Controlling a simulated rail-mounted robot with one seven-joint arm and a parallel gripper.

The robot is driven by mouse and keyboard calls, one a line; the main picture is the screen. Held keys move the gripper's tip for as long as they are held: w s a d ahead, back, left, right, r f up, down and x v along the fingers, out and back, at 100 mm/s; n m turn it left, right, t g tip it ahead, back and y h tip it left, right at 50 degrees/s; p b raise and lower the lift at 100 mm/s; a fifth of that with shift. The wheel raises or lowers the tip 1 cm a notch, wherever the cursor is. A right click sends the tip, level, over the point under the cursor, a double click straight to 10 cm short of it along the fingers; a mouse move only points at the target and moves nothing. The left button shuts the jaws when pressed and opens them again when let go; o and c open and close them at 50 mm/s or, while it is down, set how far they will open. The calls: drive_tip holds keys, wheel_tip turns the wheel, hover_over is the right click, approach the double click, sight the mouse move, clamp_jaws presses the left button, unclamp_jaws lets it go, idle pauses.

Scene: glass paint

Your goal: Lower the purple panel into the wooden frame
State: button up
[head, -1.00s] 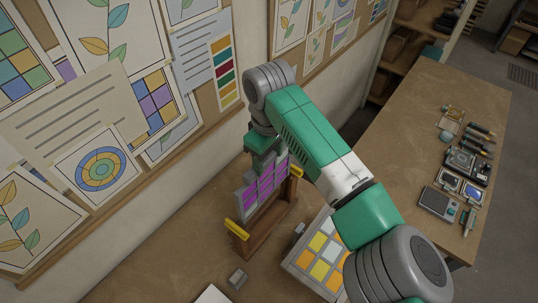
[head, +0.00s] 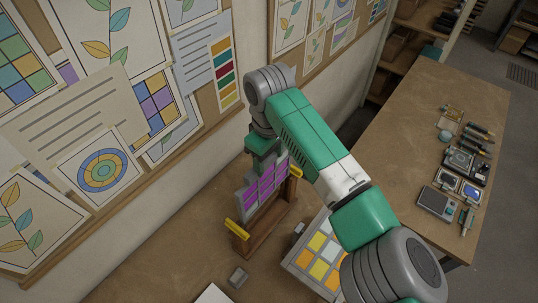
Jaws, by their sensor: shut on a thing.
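The purple panel (head: 263,190), a grid of purple panes with grey edging, stands upright in the head view, left of centre. My gripper (head: 266,160) is at its top edge and shut on it. The wooden frame (head: 266,224) is a brown upright stand with yellow pieces at its two ends. The panel is between the two end posts, above the frame's lower bar. Whether its lower edge touches the frame cannot be told. My arm hides part of the area behind and right of the panel.
A panel with yellow, orange and white panes (head: 318,256) lies right of the frame, partly under my arm. The pinned wall (head: 195,165) is close on the left. A side table (head: 410,130) holds several tools.

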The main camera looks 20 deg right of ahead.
drive_tip(key=shift+f+p, duration=0.4)
drive_tip(key=shift+f, duration=0.3)
idle(1.1)
drive_tip(key=shift+f, duration=0.2)
idle(0.4)
drive_tip(key=shift+f+b, duration=0.45)
drive_tip(key=shift+f, duration=0.8)
wheel_tip(320, 180, down, 13)
drive_tip(key=b, duration=0.6)
drive_tip(key=o, duration=1.1)
idle(0.9)
drive_tip(key=shift+r+p, duration=3.3)
drive_tip(key=shift+r, duration=0.15)
